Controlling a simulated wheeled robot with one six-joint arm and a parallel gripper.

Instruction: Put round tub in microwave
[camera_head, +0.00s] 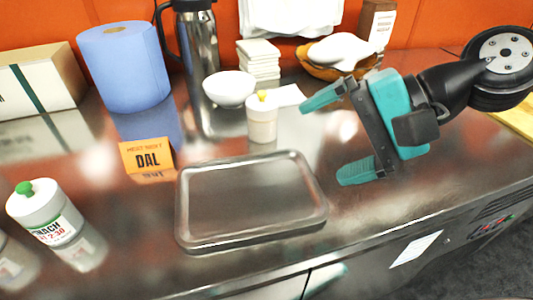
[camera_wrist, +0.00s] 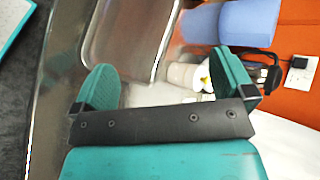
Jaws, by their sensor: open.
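A small round white tub with a yellow knob on its lid (camera_head: 262,122) stands upright on the steel counter, behind the tray. A larger round white tub with a green knob and a dark-lettered label (camera_head: 45,212) stands at the front left. I cannot tell which one the task means. My gripper (camera_head: 336,136) is open and empty above the counter, to the right of the small tub and apart from it. In the wrist view, the small tub (camera_wrist: 186,76) shows beyond and between the open fingers (camera_wrist: 164,80). No microwave is visible in either view.
An empty steel tray (camera_head: 250,238) lies in front of the small tub. A DAL card (camera_head: 147,156), blue roll (camera_head: 123,68), steel flask (camera_head: 200,60) and white bowl (camera_head: 230,88) stand around. The counter (camera_head: 375,215) is clear at front right.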

